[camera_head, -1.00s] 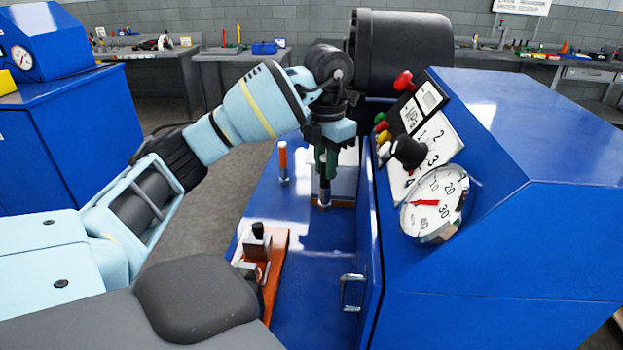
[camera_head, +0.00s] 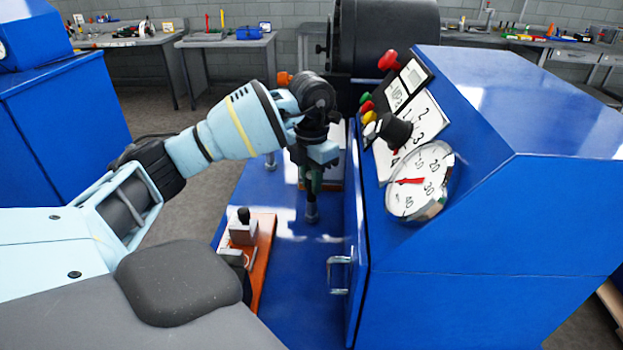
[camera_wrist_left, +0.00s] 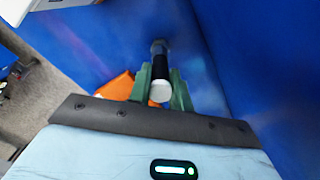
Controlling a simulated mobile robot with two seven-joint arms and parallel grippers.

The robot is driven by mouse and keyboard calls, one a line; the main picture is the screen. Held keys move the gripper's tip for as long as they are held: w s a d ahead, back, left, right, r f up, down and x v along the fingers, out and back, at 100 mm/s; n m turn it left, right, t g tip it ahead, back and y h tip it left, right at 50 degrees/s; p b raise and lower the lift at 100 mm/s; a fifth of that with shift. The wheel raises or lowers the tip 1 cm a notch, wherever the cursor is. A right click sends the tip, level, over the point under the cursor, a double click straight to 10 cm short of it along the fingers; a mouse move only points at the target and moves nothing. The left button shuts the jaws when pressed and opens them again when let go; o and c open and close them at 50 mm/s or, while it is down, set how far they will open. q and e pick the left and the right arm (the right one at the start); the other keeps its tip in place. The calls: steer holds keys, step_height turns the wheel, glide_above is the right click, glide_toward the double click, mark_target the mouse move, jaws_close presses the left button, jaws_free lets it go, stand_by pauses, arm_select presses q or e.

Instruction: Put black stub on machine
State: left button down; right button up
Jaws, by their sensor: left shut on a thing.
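The black stub (camera_head: 312,208) has silvery ends and hangs upright below my left gripper (camera_head: 313,186). The left gripper's green fingers are shut on it. In the left wrist view the black stub (camera_wrist_left: 161,68) sits between the fingers of the left gripper (camera_wrist_left: 161,82). It is over the blue deck of the machine (camera_head: 310,262), left of the raised cabinet. I cannot tell whether its lower end touches the deck. My right gripper is not in view.
A wooden board (camera_head: 263,258) with a black-knobbed fixture (camera_head: 242,228) lies at the deck's near left. The cabinet has a handle (camera_head: 339,275), a gauge (camera_head: 420,180) and coloured knobs close to the right of the gripper. A grey post (camera_head: 270,162) stands behind the arm.

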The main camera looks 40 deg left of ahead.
arm_select(q)
steer(key=c, duration=1.3)
jaws_free()
steer(key=shift+f, duration=0.1)
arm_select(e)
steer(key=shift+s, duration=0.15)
arm_select(q)
steer(key=shift+r, duration=0.6)
step_height(320, 180, up, 10)
steer(key=shift+r+p, duration=0.25)
steer(key=shift+p, duration=0.6)
steer(key=shift+r, duration=0.35)
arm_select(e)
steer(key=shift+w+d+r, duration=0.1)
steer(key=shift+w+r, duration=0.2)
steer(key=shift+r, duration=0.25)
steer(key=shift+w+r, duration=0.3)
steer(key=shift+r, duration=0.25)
